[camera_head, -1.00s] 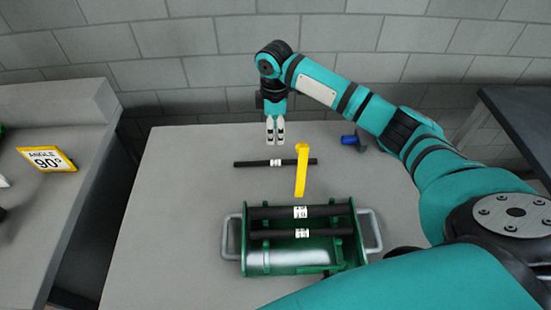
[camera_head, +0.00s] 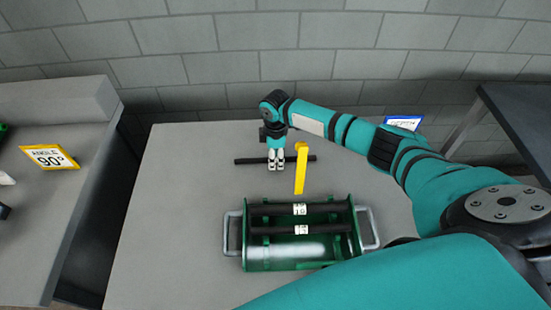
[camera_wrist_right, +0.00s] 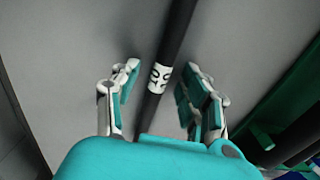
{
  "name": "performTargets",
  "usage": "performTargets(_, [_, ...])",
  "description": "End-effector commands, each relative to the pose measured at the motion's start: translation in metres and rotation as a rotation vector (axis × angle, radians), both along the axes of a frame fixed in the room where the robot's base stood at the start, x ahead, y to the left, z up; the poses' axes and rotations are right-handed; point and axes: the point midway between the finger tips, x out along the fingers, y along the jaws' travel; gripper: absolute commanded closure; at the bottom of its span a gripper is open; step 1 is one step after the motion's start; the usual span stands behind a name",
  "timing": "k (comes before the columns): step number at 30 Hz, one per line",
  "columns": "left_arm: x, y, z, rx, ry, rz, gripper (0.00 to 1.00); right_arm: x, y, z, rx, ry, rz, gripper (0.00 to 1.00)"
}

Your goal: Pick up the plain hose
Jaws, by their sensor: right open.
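A black hose (camera_head: 246,161) lies on the grey table behind the green tray, running left to right. In the wrist view the hose (camera_wrist_right: 176,42) has a white band with dark marks and passes between the fingers. My right gripper (camera_head: 276,163) is open and low over the middle of the hose. In the wrist view the right gripper (camera_wrist_right: 162,82) has one finger on each side of the hose, near the band, with gaps on both sides. Two more black hoses with white labels, an upper one (camera_head: 275,210) and a lower one (camera_head: 272,230), lie across the tray. My left gripper is not in view.
The green tray (camera_head: 290,265) with grey side handles stands in front. A yellow strip-like piece (camera_head: 300,168) rises close right of the gripper. A yellow-framed angle sign (camera_head: 48,157) stands on the left bench. A blue-edged sign (camera_head: 403,123) shows behind my arm. The table's left part is clear.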

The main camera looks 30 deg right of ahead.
Motion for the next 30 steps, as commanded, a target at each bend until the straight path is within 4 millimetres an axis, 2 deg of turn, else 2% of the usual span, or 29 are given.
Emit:
performTargets(5, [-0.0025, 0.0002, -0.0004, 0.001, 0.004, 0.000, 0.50, 0.0001, 0.0003, -0.0004, 0.001, 0.000, 0.001, 0.55])
performTargets(6, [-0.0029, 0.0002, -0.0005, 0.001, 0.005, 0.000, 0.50, 0.0001, 0.0003, -0.0004, 0.001, 0.000, 0.001, 0.58])
performTargets(16, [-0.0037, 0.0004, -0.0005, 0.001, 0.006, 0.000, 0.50, 0.0001, 0.0003, -0.0001, 0.001, 0.000, 0.000, 1.00])
performTargets(26, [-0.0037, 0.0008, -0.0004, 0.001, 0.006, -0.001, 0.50, 0.0005, 0.0003, 0.0006, 0.000, -0.001, 0.000, 1.00])
performTargets(30, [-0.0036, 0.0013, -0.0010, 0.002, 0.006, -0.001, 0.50, 0.0013, 0.0002, 0.0087, 0.002, -0.003, 0.001, 1.00])
